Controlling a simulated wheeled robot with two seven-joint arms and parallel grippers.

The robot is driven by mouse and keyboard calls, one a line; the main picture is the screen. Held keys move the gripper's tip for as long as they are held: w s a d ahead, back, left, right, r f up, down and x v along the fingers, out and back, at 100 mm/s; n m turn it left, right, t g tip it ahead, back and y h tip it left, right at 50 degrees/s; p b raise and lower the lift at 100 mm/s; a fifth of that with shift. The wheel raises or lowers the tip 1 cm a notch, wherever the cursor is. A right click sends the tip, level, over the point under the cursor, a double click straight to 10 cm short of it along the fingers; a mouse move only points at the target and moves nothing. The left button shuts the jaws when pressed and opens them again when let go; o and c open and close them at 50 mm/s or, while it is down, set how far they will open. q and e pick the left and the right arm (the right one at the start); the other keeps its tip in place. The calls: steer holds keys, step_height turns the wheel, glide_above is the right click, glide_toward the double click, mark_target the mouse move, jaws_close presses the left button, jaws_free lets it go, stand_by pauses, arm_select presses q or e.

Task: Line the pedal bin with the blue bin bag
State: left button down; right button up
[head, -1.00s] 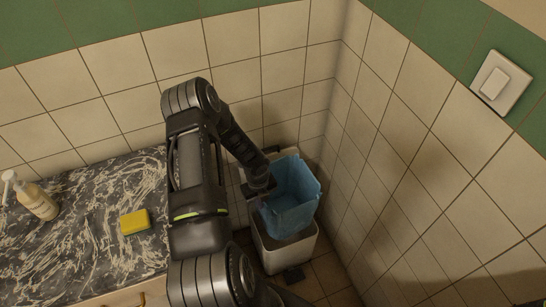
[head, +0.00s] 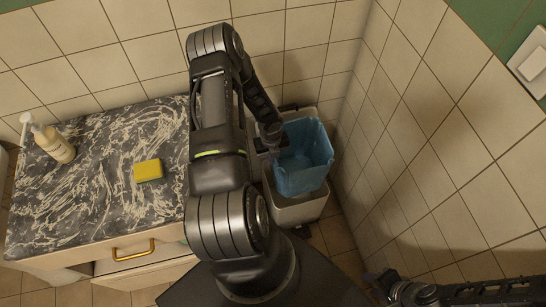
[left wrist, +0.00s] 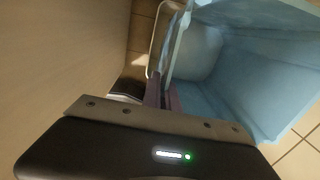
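The blue bin bag (head: 305,160) hangs open-mouthed over the pale pedal bin (head: 297,214), which stands on the floor in the corner. The bag's lower end overlaps the bin's opening; I cannot tell whether its bottom is inside. My left gripper (head: 271,143) is at the bag's left edge. In the left wrist view, the fingers (left wrist: 165,92) are closed on the rim of the bag (left wrist: 250,70), and part of the bin (left wrist: 160,40) shows behind. My right gripper (head: 385,283) is low at the right, away from the bin; its fingers are unclear.
A marble-topped cabinet (head: 95,205) with a brass handle (head: 127,250) stands left of the bin. A yellow sponge (head: 148,170) and a pump bottle (head: 55,143) are on it. Tiled walls (head: 420,130) close in behind and right of the bin.

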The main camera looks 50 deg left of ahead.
arm_select(q)
step_height(320, 180, down, 26)
steer(key=b, duration=2)
steer(key=shift+b, duration=0.3)
steer(key=shift+s, duration=0.1)
